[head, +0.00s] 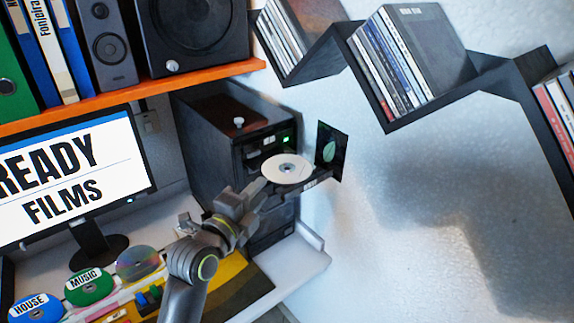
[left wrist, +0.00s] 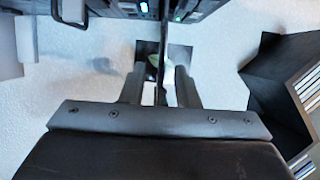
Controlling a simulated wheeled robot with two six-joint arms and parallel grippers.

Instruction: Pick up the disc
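A white disc (head: 287,168) with a small centre hole lies flat at the dark drive tray (head: 312,183) in front of the black computer tower (head: 262,150). My left gripper (head: 262,192) is at the disc's near-left edge. In the left wrist view its fingers (left wrist: 161,88) are apart. A thin edge-on strip, the tray with the disc's pale edge (left wrist: 170,75), runs between them, with gaps on both sides. Contact with the disc cannot be made out. My right gripper is in neither view.
A monitor (head: 70,165) stands left of the tower. Labelled discs, such as the green one (head: 90,287), lie on the desk. An orange shelf (head: 150,88) is above. A black zigzag shelf (head: 345,60) with cases hangs at upper right. A black leaf picture (head: 331,150) is behind the disc.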

